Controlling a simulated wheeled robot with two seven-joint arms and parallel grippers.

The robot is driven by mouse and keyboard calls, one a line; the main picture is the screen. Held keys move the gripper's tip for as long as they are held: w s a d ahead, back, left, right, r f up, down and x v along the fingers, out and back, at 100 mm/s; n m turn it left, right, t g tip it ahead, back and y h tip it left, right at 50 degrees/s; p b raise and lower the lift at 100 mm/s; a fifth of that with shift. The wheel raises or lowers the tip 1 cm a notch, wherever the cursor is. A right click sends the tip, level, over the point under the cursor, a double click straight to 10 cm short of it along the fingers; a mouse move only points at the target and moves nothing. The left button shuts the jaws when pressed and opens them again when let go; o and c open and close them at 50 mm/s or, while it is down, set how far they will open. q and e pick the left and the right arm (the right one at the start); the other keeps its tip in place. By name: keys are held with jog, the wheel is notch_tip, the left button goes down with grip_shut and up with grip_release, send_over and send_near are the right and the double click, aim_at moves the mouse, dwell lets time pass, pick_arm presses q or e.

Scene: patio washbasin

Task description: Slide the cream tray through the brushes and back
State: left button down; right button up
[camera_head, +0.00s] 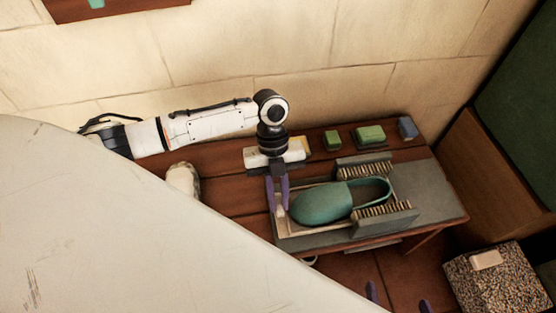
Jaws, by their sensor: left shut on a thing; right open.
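The cream tray (284,228) lies on the grey plate of the bench, with a teal slip-on shoe (325,203) on it. Its far end reaches between the two bristle brushes (365,168), (384,210), and the shoe's heel opening lies between them. My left gripper (278,208) points down at the tray's left end, its purple fingers shut on the tray there; the exact grip is hard to see. My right gripper (398,298) shows only as two spread purple fingertips at the bottom edge, open and apart from the tray.
Green blocks (332,140), (370,134) and a blue-grey block (408,127) stand along the bench's back. A pale shoe (183,179) is at left. A speckled block (497,282) stands lower right.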

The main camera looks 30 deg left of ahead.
pick_arm(q)
jog(key=shift+s+a, duration=0.15)
jog(key=shift+a, duration=0.1)
jog(key=c, duration=1.7)
grip_release()
jog(key=shift+r, duration=0.25)
jog(key=p+v, duration=0.2)
jog(key=v, duration=0.8)
pick_arm(e)
jog(key=shift+s+d+r, duration=0.15)
jog(key=shift+d+r, duration=0.05)
jog(key=shift+r, duration=0.05)
pick_arm(q)
jog(key=shift+f, duration=0.1)
pick_arm(e)
jog(key=shift+r, duration=0.15)
